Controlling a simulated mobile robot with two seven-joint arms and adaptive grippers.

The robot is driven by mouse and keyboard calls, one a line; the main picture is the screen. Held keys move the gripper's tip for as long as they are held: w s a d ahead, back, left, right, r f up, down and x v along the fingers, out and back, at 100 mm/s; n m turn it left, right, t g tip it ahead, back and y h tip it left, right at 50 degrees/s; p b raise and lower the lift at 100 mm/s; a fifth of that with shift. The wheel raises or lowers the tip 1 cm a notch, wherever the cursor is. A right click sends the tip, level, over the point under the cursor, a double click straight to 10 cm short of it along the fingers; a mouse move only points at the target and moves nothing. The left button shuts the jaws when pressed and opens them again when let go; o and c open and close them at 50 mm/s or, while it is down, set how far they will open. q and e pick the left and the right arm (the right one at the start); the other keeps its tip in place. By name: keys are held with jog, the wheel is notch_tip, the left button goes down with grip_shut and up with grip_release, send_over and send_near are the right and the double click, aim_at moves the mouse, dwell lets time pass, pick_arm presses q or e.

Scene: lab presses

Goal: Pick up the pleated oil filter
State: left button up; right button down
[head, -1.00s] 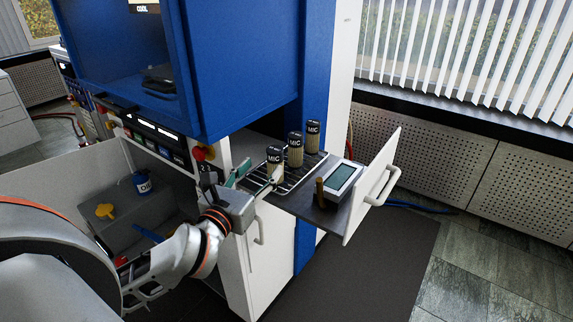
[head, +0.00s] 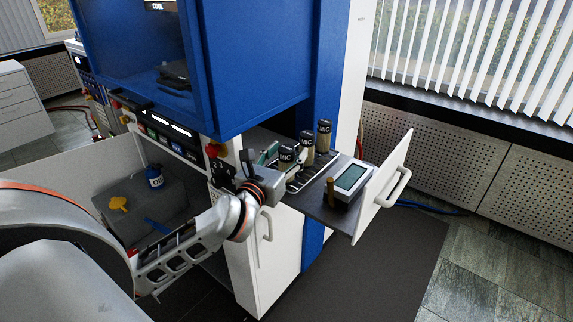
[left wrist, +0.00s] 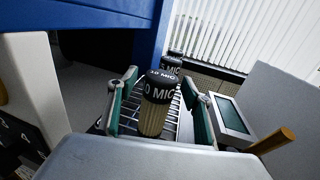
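Several black-capped filters with tan pleated bodies stand upright in a row on a wire rack in the open drawer. The nearest oil filter (head: 287,154) has "MIC" on its cap; in the left wrist view this filter (left wrist: 153,118) stands between my fingers. Behind it are a middle filter (head: 307,149) and a far filter (head: 324,134). My left gripper (head: 277,163) is open, its green-padded fingers on either side of the nearest filter, with gaps visible in the left wrist view (left wrist: 160,112). My right gripper is not in view.
A grey device with a green screen (head: 351,177) and a brown peg (head: 330,190) sit in the drawer beside the rack (head: 296,187). The white drawer front (head: 378,190) stands out to the right. The blue cabinet (head: 250,70) rises close behind and left.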

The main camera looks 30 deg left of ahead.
pick_arm(q)
jog(key=c, duration=1.1)
jog(key=shift+r, duration=0.1)
